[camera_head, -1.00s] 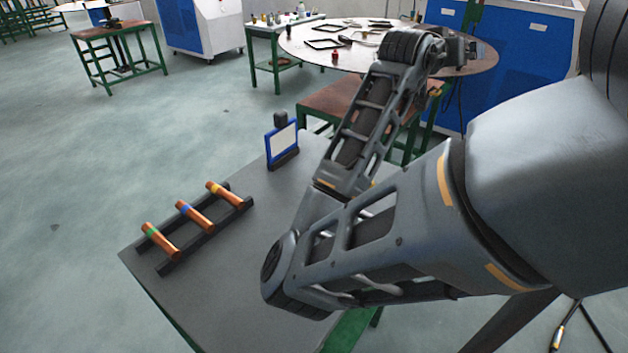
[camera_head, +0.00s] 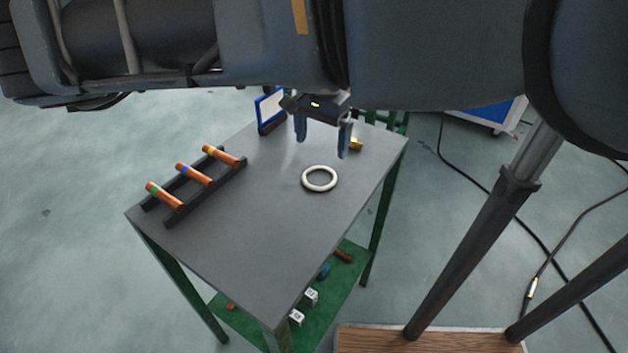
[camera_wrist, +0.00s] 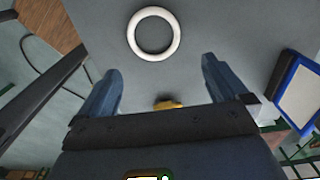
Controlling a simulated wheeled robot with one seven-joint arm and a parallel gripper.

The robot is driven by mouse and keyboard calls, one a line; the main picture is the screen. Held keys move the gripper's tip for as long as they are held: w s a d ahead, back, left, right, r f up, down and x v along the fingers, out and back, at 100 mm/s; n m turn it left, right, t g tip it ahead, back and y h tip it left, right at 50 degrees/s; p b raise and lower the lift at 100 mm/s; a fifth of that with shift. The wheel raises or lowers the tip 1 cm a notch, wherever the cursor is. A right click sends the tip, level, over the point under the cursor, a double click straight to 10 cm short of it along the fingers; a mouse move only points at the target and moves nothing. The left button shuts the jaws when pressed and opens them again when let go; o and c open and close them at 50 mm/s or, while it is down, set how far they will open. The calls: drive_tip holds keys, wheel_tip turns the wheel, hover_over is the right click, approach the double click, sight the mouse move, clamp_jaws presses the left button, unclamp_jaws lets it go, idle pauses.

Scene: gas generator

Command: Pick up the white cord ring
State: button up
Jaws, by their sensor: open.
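The white cord ring (camera_head: 319,171) lies flat on the grey table top (camera_head: 270,225), right of its middle. In the wrist view the whole ring (camera_wrist: 134,33) shows beyond the fingertips, roughly centred between them. My gripper (camera_head: 323,146) points down above the table, behind the ring in the head view. Its two blue-grey fingers (camera_wrist: 161,68) are apart and empty, and they do not touch the ring.
A black rack (camera_head: 237,172) with several orange tubes, banded green, blue and yellow, stands on the table's left. A blue-framed panel (camera_head: 271,107) stands at the back. A small yellow object (camera_head: 356,144) lies near the right finger. The table's front is clear.

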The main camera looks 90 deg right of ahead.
sight(322, 177)
drive_tip(key=f, duration=0.5)
drive_tip(key=f+p, duration=0.1)
drive_tip(key=f, duration=0.1)
drive_tip(key=shift+s+a+f, duration=0.15)
drive_tip(key=shift+a+f, duration=0.05)
drive_tip(key=shift+a, duration=0.15)
drive_tip(key=shift+c, duration=0.2)
drive_tip(key=c, duration=0.9)
drive_tip(key=shift+c, duration=0.2)
drive_tip(key=shift+r, duration=0.15)
